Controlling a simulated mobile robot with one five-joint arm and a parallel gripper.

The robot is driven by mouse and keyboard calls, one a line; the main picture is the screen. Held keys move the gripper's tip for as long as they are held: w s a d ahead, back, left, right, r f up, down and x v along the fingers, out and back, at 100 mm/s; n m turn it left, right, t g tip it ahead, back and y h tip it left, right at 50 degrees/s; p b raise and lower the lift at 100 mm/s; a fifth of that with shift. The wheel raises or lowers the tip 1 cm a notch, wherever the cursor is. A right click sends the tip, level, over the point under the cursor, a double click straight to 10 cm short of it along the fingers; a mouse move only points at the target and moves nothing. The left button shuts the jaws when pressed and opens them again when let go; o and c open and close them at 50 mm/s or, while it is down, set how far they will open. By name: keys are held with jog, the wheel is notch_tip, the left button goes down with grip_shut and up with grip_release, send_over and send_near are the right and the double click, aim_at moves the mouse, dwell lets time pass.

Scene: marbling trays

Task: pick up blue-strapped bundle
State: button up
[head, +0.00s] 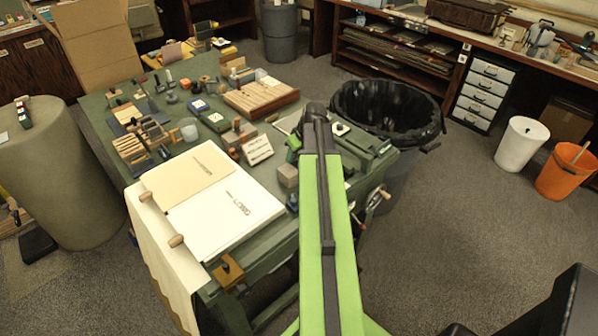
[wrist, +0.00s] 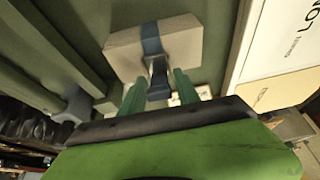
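The blue-strapped bundle (wrist: 175,42) is a pale, block-shaped stack with a blue strap (wrist: 151,38) across it, seen at the upper middle of the wrist view. A dark blue tab (wrist: 158,75) stands out from the strap. My gripper (wrist: 159,82) has its two green fingers apart, one on each side of the tab, with small gaps showing. The fingers are close to the bundle's near side; I cannot tell if they touch it. In the head view a pale block (head: 288,176) beside my arm seems to be the bundle, its strap not visible.
Green press rails (head: 362,150) stand to the right. Small blocks, a wooden rack (head: 262,97) and a cup (head: 189,130) crowd the table behind. A black-lined bin (head: 385,108) stands beyond the table.

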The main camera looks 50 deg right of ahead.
grip_shut()
dwell(1.1)
